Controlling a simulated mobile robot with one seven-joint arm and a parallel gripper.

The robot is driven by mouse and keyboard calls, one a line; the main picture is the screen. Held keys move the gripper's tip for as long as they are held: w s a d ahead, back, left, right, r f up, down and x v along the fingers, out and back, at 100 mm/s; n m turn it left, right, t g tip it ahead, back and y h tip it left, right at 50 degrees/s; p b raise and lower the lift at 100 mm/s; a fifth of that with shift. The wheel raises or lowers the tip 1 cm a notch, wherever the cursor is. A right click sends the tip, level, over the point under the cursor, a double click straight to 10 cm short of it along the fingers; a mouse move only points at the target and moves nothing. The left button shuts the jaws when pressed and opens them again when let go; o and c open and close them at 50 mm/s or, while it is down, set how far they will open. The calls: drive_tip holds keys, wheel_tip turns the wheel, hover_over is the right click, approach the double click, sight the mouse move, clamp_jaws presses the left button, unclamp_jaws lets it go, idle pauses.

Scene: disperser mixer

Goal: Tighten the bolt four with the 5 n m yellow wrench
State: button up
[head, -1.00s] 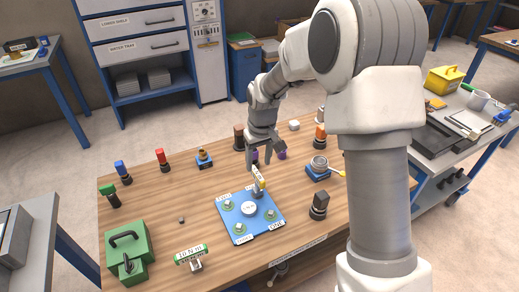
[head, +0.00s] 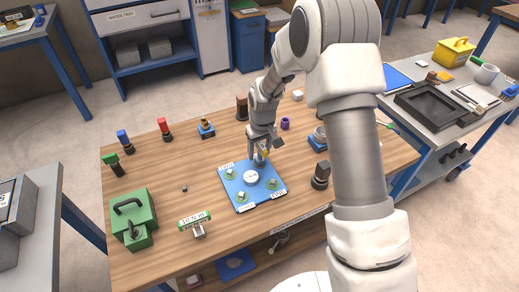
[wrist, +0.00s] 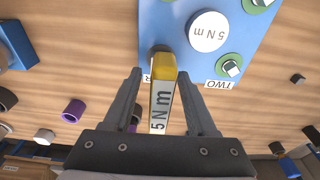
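The yellow wrench (head: 263,153) stands at the far right corner of the blue plate (head: 236,191). In the wrist view, the wrench (wrist: 162,97) has a yellow top and a white "5 N m" label. Beside it is a plate label ending in "R"; the wrench hides the rest and the bolt under it. My gripper (wrist: 159,74) is open, with a finger on each side of the wrench and visible gaps to both. In the head view, my gripper (head: 259,150) is low over that corner. Other plate corners carry green-ringed bolts, one labelled "TWO" (wrist: 219,85).
A white "5 N m" disc (head: 251,177) sits mid-plate. Left of the plate is mostly clear.

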clamp_jaws()
drive_tip(key=c, duration=0.6)
unclamp_jaws()
clamp_jaws()
drive_tip(key=m+b, duration=0.1)
drive_tip(key=m, duration=0.1)
drive_tip(key=shift+f+m, duration=0.1)
drive_tip(key=shift+m, duration=0.2)
drive_tip(key=shift+m+h+b, duration=0.3)
drive_tip(key=shift+m, duration=1.3)
